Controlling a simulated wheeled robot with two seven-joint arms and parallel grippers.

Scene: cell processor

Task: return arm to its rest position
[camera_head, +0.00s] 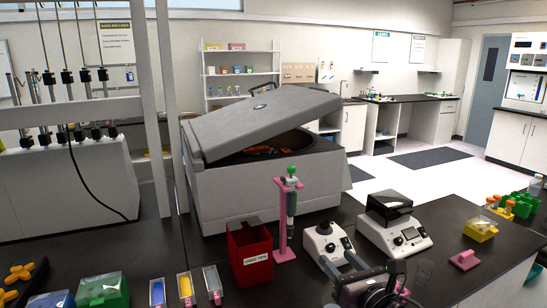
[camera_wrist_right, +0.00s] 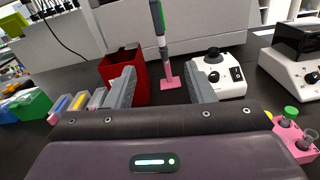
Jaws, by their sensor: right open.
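My right gripper (camera_head: 337,260) is low in the head view, above the black bench top. Its two grey fingers are spread apart with nothing between them. In the right wrist view the same gripper (camera_wrist_right: 160,72) shows open and empty, with a pink pipette stand (camera_wrist_right: 169,80) beyond the gap. The stand (camera_head: 287,215) holds a green and grey pipette (camera_head: 292,200) upright. A red used-tips bin (camera_head: 250,255) stands left of the gripper, and a small white device with a black top (camera_head: 327,245) stands just behind it. My left gripper is not in view.
A grey centrifuge (camera_head: 255,185) with its lid partly raised stands behind. A second white device (camera_head: 395,235), a pink block (camera_head: 464,260) and a yellow rack (camera_head: 481,230) are to the right. Tip boxes (camera_head: 185,288) stand at front left. Bare bench lies at front right.

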